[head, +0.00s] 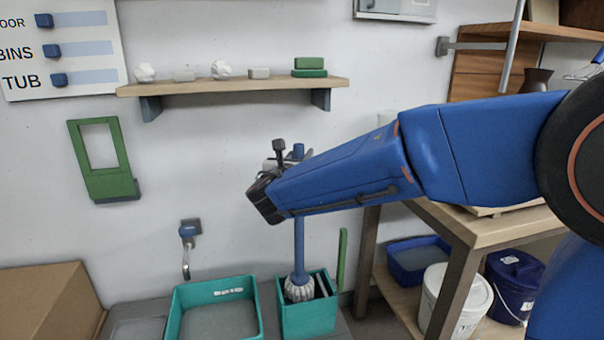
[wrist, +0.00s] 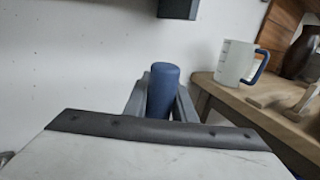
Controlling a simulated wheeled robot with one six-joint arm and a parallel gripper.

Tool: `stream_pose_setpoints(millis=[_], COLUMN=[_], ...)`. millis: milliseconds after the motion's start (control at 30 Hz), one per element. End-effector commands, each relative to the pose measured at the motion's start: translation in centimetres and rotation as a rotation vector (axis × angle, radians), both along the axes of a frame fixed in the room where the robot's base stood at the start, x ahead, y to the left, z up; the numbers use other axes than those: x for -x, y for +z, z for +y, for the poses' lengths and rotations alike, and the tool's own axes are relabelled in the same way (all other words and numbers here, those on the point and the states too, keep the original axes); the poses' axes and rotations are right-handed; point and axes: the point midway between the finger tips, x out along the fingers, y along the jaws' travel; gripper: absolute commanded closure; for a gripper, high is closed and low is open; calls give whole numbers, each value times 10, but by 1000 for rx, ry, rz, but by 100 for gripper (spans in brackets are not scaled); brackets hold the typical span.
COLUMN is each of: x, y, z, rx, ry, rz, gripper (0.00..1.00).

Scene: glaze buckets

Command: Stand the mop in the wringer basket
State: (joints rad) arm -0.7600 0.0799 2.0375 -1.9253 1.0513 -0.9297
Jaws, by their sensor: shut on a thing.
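The mop has a blue handle (head: 299,240) and a pale, stringy head (head: 299,289). It stands about upright, with its head at the opening of a small teal bin with dark inserts, apparently the wringer basket (head: 308,321). I cannot tell whether the head rests on anything inside. My gripper (head: 296,160) is shut on the handle near its top, above the bin. In the wrist view the blue handle end (wrist: 164,90) stands between the grey fingers of my gripper (wrist: 160,104). My arm hides part of the handle in the head view.
A wider teal tub (head: 262,310) stands left of the basket, and a green upright strip (head: 342,258) stands to its right. A wooden bench (head: 480,232) with buckets below is at right. A wall shelf (head: 235,86) is above left. A jug (wrist: 236,64) is on the bench.

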Motion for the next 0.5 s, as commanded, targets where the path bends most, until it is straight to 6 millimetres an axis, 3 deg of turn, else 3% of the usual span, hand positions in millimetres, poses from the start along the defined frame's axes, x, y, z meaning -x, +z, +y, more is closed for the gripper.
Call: stream_pose_setpoints(millis=[167,500], x=[0,0], y=[-10,-50], z=[0,0], rx=[0,2], ry=[0,1], rz=[0,0], gripper=[100,100])
